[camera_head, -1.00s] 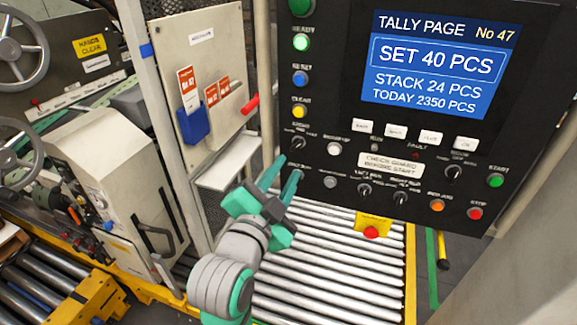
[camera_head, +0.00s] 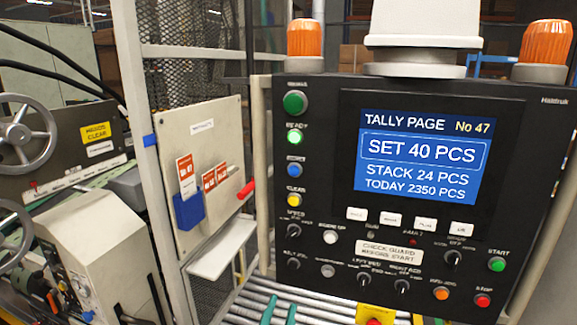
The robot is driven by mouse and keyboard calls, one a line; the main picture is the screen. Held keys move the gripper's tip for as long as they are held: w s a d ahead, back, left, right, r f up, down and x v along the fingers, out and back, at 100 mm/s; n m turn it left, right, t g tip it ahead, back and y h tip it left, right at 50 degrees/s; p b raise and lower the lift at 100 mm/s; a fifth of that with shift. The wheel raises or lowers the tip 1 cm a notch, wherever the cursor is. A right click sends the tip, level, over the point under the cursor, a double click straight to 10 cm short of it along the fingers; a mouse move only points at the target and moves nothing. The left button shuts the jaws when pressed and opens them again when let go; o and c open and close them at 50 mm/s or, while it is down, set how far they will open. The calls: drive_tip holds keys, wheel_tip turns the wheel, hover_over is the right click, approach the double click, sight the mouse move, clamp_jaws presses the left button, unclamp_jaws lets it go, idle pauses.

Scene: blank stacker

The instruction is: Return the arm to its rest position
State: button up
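Only the two teal finger ends of my gripper (camera_head: 281,305) show, at the bottom edge of the head view. They stand a little apart with rollers visible between them, so the gripper is open and empty. The rest of my arm is out of view below the frame. The fingers appear below the control panel (camera_head: 330,240), over the roller conveyor (camera_head: 245,308). I cannot tell how far they are from either. The panel's screen (camera_head: 424,155) reads "SET 40 PCS", "STACK 24 PCS" and "TODAY 2350 PCS".
A board (camera_head: 220,130) with red-and-white tags, a blue holder (camera_head: 188,210) and a small white shelf (camera_head: 217,262) stands left of the panel. A metal post (camera_head: 140,130) and a machine with a handwheel (camera_head: 28,138) are further left. Orange beacons (camera_head: 305,40) stand above the panel.

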drive_tip(key=s+f+n+g+y, duration=0.1)
drive_tip(key=s+f+n+y, duration=0.15)
drive_tip(key=s+f, duration=0.6)
drive_tip(key=s+f+n+y, duration=0.1)
drive_tip(key=s+f+n, duration=0.4)
drive_tip(key=f, duration=0.6)
drive_tip(key=s+f, duration=0.2)
drive_tip(key=s, duration=0.9)
drive_tip(key=s+d+f+g, duration=0.1)
drive_tip(key=s+f, duration=0.1)
drive_tip(key=s, duration=0.9)
drive_tip(key=shift+s+d+f, duration=0.25)
drive_tip(key=shift+d+f, duration=0.05)
drive_tip(key=shift+d, duration=0.15)
drive_tip(key=shift+s, duration=0.1)
